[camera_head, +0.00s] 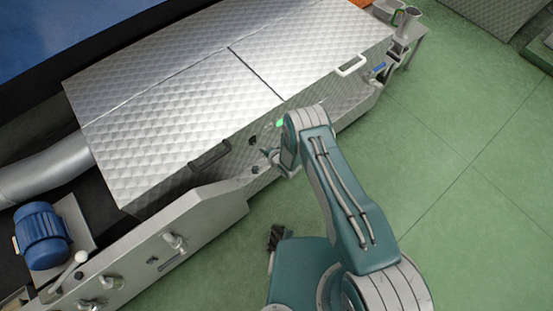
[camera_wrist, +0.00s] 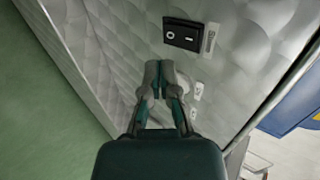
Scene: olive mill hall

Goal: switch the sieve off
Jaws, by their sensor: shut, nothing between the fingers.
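The sieve's switch (camera_wrist: 183,34) is a black rocker in a black frame with white O and bar marks. It sits on the quilted metal side panel in the wrist view. It appears as a small dark spot (camera_head: 252,141) in the head view. My gripper (camera_wrist: 158,75) is shut and empty, its tips in front of the panel and below the switch in the wrist view. I cannot tell whether the tips touch the panel. In the head view my gripper (camera_head: 267,155) is small and partly hidden by my arm. A green light (camera_head: 280,122) glows on the panel beside my arm.
The quilted metal housing (camera_head: 180,95) has a black handle (camera_head: 210,155) and a white handle (camera_head: 351,65) along its near edge. A blue motor (camera_head: 41,236) and a panel with several knobs (camera_head: 173,243) stand lower left. The green floor (camera_head: 450,150) is clear at right.

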